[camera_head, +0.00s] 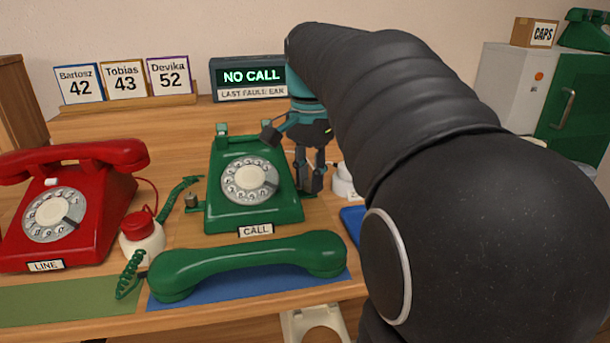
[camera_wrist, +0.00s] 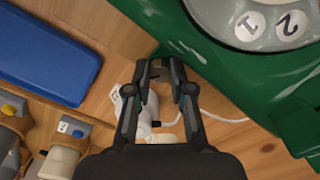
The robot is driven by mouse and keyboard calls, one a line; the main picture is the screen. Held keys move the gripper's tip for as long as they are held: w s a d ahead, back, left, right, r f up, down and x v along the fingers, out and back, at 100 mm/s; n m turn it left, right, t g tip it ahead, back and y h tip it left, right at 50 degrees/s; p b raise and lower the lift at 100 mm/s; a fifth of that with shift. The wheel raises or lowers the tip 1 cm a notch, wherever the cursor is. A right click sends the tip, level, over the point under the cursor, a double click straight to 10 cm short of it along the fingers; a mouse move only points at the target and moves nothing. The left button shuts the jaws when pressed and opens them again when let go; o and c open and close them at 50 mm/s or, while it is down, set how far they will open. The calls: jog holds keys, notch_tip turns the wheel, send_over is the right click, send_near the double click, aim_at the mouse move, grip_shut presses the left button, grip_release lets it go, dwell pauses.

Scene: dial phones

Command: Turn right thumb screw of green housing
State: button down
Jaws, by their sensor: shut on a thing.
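The green housing (camera_head: 225,216) is the body of the green dial phone marked CALL, upright on the table. Its left thumb screw (camera_head: 191,201) stands free on a small tab. My gripper (camera_head: 310,184) points down at the housing's right side. In the wrist view, my gripper (camera_wrist: 161,88) is shut on the right thumb screw (camera_wrist: 159,68), a small dark metal knob beside the green housing (camera_wrist: 224,77). The fingers hide most of the screw in the head view.
The green handset (camera_head: 248,263) lies on a blue mat (camera_head: 270,291) in front. A red phone (camera_head: 98,215) and a white bottle with a red cap (camera_head: 141,238) are at left. A sign reading NO CALL (camera_head: 250,77) stands behind. A blue object (camera_wrist: 45,52) lies near my gripper.

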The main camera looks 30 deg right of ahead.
jog(key=c, duration=1)
grip_release()
jog(key=shift+r, duration=4)
